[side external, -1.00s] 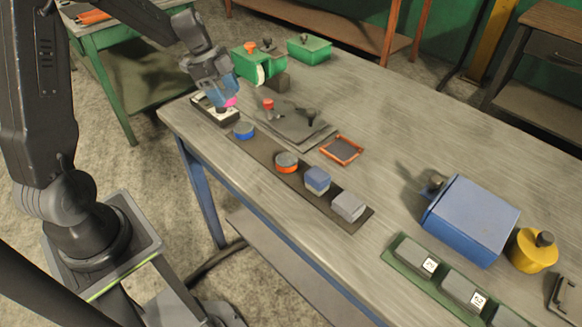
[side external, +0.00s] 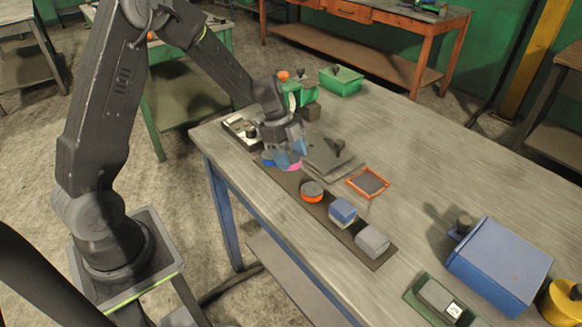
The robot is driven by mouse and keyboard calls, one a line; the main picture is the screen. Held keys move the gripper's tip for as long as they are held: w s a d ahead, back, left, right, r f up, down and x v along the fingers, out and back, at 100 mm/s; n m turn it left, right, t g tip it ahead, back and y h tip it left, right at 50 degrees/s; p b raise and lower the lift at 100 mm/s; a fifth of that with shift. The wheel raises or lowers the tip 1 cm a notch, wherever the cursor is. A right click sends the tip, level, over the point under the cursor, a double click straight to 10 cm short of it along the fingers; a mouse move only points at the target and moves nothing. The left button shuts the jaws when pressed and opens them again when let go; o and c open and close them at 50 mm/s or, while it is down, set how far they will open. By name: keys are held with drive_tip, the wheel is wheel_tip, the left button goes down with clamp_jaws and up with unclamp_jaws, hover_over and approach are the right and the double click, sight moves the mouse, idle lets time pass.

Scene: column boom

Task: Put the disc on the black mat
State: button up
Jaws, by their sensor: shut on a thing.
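My gripper (side external: 286,157) points down over the far left end of a long dark mat strip (side external: 349,235) on the table. It is shut on a pink disc (side external: 295,167), of which only a small edge shows below the fingers. Whether the disc touches anything below cannot be told. A blue-edged disc (side external: 267,162) shows beside the fingers, partly hidden. An orange-edged disc (side external: 312,192) stands on the strip to the right.
A blue block (side external: 343,211) and a grey block (side external: 372,242) stand further along the strip. Grey plates with a knob (side external: 330,152) lie right behind my gripper. A large blue box (side external: 498,262) stands at right. The table's back right is clear.

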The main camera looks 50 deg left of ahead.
sight(291, 176)
drive_tip(key=shift+f, duration=1.95)
drive_tip(key=shift+f, duration=0.1)
drive_tip(key=o, duration=1.2)
drive_tip(key=w+v, duration=0.1)
drive_tip(key=v, duration=1)
drive_tip(key=s+d+r+n+y, duration=0.1)
drive_tip(key=s+d+r+n, duration=0.3)
drive_tip(key=r, duration=0.3)
drive_tip(key=s+d+r+n+t+y, duration=0.1)
drive_tip(key=s+d+r+n, duration=0.1)
drive_tip(key=s+n, duration=0.2)
drive_tip(key=s+d+r+n+t+y, duration=0.1)
drive_tip(key=s+n, duration=0.3)
drive_tip(key=s, duration=0.4)
drive_tip(key=s+d+r+n+t+y, duration=0.1)
drive_tip(key=s+d+r+n+t, duration=0.1)
drive_tip(key=s, duration=0.4)
drive_tip(key=shift+s+d+r+n+t, duration=0.1)
drive_tip(key=shift+d+r+n+t, duration=0.05)
drive_tip(key=shift+d+r+n, duration=0.3)
drive_tip(key=shift+s+d+r+n+t, duration=0.15)
drive_tip(key=shift+d+r+n, duration=0.15)
drive_tip(key=shift+n, duration=0.15)
